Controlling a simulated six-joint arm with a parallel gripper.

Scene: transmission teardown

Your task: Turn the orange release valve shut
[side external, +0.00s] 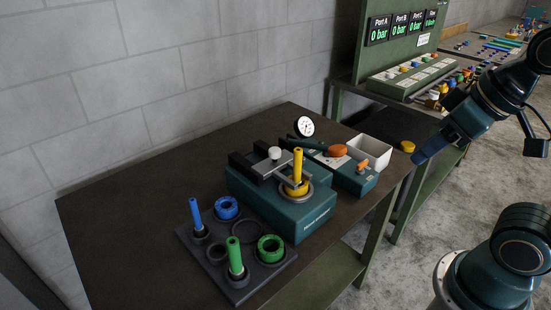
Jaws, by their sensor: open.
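A small orange valve knob (362,166) sits on top of the teal pump block (356,180) near the right end of the brown workbench. A larger orange piece (337,150) lies just behind it, at the end of a dark lever (310,143). I take the smaller knob as the release valve; its turned position is too small to read. My gripper (417,159) is off the bench's right edge, to the right of the valve and apart from it. It points down and left, is open, and nothing shows in it.
A white bin (371,151) and a round gauge (304,127) stand behind the pump. Left of it, a teal press (280,208) holds a yellow part (297,170). A dark tray (213,270) carries blue and green parts. The bench's left side is clear. Port displays read 0 bar.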

